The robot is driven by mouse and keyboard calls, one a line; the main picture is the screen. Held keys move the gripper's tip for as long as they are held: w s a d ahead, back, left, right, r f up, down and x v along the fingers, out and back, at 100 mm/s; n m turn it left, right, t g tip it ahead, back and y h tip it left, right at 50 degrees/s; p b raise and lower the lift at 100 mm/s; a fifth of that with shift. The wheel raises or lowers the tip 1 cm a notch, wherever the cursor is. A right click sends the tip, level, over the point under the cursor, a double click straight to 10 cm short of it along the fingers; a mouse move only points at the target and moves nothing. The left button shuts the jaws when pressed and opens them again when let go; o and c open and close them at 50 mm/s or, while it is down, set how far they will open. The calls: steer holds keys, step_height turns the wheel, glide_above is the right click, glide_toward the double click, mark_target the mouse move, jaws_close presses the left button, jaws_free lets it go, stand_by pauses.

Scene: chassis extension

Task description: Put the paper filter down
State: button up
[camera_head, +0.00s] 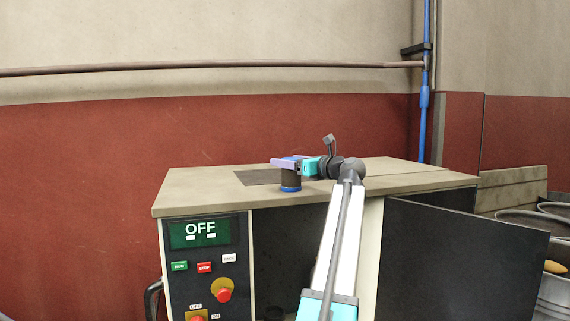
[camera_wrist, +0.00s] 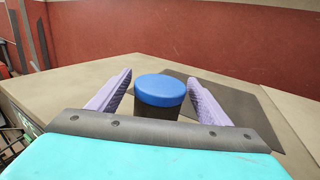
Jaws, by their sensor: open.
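The paper filter appears to be the short dark cylinder with blue ends (camera_head: 290,181), standing upright on the cabinet top. In the wrist view its blue cap (camera_wrist: 160,90) and part of its dark side show. My gripper (camera_head: 285,162) reaches in from the right at the cylinder's upper part. In the wrist view my gripper (camera_wrist: 163,88) has its purple fingers apart, one on each side of the cylinder, with a gap visible on both sides. The lower part of the cylinder is hidden behind the gripper's body in the wrist view.
The cabinet top (camera_head: 400,177) is mostly bare, with a dark flat panel (camera_head: 262,177) beside the cylinder. Below are a control panel (camera_head: 207,265) reading OFF and an open dark door (camera_head: 470,250) at right. A blue vertical pipe (camera_head: 424,120) runs up the wall behind.

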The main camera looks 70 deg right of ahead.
steer(key=b+v, duration=0.2)
steer(key=v, duration=0.7)
steer(key=shift+s+a, duration=0.1)
stand_by(0.5)
